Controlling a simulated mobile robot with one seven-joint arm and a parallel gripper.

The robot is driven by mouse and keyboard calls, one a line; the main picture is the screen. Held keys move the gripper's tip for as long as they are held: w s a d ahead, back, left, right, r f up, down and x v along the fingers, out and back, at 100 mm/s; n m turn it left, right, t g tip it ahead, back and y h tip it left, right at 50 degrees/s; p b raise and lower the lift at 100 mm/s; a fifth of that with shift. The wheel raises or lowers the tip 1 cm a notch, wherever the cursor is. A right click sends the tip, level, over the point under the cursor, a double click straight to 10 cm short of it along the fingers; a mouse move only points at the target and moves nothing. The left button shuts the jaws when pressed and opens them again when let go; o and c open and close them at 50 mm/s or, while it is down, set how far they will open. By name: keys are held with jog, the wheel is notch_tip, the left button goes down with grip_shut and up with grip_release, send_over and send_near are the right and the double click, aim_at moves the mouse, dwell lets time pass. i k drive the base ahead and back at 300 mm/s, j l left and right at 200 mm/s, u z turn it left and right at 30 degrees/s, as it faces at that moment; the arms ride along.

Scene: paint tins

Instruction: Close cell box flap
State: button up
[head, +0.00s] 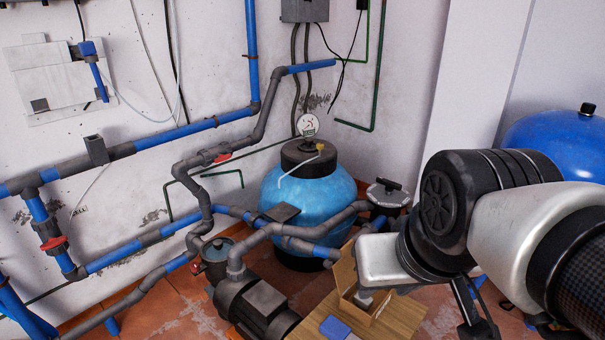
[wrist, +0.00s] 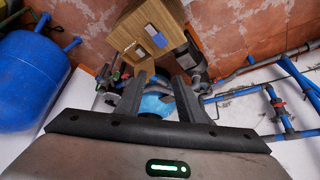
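The cell box (head: 377,309) is a small tan cardboard box on a wooden tabletop, low and right of centre in the head view. One flap (head: 345,272) stands up, so the box looks open. My silver wrist housing overlaps its upper right side. In the wrist view, my gripper (wrist: 160,78) shows two dark fingers spread apart with nothing between them. They seem apart from the box. I cannot make out the fingertips in the head view.
A blue block (head: 335,327) lies on the wooden tabletop (head: 400,322), beside the box. Behind stand a light-blue tank (head: 300,200), a pump (head: 255,305) and pipes. A larger blue tank (wrist: 42,68) stands to one side. Bare tiled floor (head: 165,325) shows at the lower left.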

aim_at(344, 274)
jog(key=k+j+z, duration=0.15)
jog(key=j, duration=0.25)
jog(key=k+j+z, duration=0.2)
jog(key=j+z, duration=0.45)
jog(key=j, duration=0.65)
jog(key=i+j+z, duration=0.35)
jog(key=i+j, duration=0.1)
jog(key=j, duration=0.1)
